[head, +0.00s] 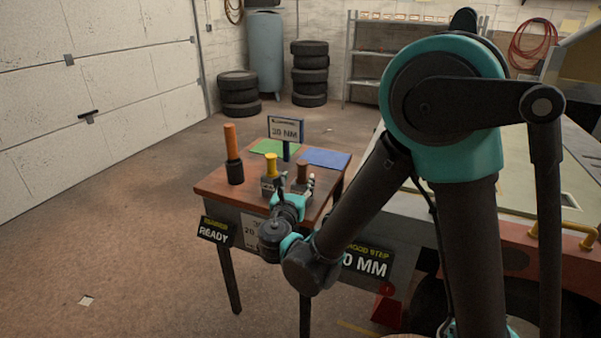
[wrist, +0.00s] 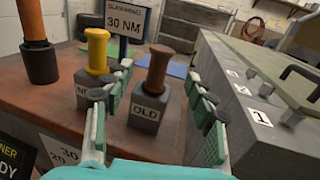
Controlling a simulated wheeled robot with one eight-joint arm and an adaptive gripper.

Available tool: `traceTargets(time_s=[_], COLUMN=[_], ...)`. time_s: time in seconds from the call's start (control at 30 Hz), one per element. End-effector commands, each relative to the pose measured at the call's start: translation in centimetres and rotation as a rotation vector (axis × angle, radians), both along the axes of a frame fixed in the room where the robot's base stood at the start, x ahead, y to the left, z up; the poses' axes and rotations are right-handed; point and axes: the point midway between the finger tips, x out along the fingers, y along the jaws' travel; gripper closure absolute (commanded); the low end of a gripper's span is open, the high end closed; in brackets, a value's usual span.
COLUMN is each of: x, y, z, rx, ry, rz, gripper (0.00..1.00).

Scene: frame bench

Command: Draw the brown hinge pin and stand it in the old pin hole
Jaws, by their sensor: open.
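The brown hinge pin (wrist: 158,70) stands upright in the grey block marked OLD (wrist: 148,111); it also shows in the head view (head: 302,174). A yellow pin (wrist: 96,50) stands in the neighbouring grey block (wrist: 82,90), whose label is partly hidden by my gripper finger. My gripper (wrist: 155,112) is open, its fingers to the left and right of the OLD block in the wrist view, with nothing held between them. In the head view my gripper (head: 289,203) is at the table's front edge, partly covering the blocks.
An orange-handled tool (head: 232,155) stands at the table's left.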

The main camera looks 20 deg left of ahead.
Motion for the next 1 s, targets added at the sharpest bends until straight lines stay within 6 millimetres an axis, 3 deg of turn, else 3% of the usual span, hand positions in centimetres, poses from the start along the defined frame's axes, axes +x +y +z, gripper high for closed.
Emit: traceTargets(time_s=[0.1, 0.3, 1.0], x=[-2.1, -3.7, -3.9], y=[-0.2, -0.5, -0.6], z=[0.0, 0.0, 0.0], rx=[0.000, 0.000, 0.000], ry=[0.000, 0.000, 0.000], rz=[0.004, 0.002, 0.000], gripper=[0.44, 0.44, 0.44])
